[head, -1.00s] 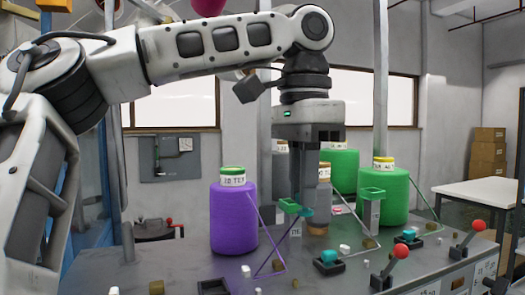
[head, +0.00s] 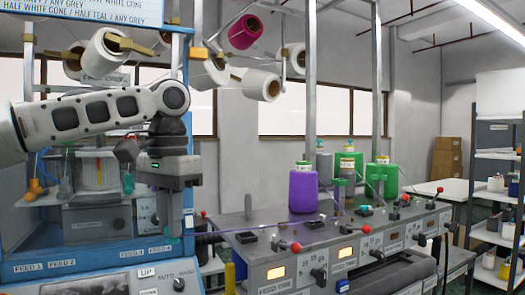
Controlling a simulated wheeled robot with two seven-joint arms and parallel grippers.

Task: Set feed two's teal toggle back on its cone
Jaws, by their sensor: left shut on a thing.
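My left gripper (head: 172,237) points down in front of the right side of the blue-framed cabinet (head: 100,252), with a small teal piece, apparently the teal toggle (head: 172,240), at its fingertips. The jaws are shut on it and hide most of it. Feed labels run along the cabinet's lower edge, including the feed two label (head: 62,263). Behind my forearm, a white cone (head: 98,172) stands inside the cabinet. Small teal shapes (head: 128,183) hang near it. I cannot tell which cone is feed two's. My right gripper is not in view.
The grey machine bench (head: 325,245) to the right carries a purple cone (head: 303,190), green cones (head: 381,180) and red-knobbed levers (head: 295,247). White cones (head: 105,52) hang above. A shelf rack (head: 496,180) stands at the far right.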

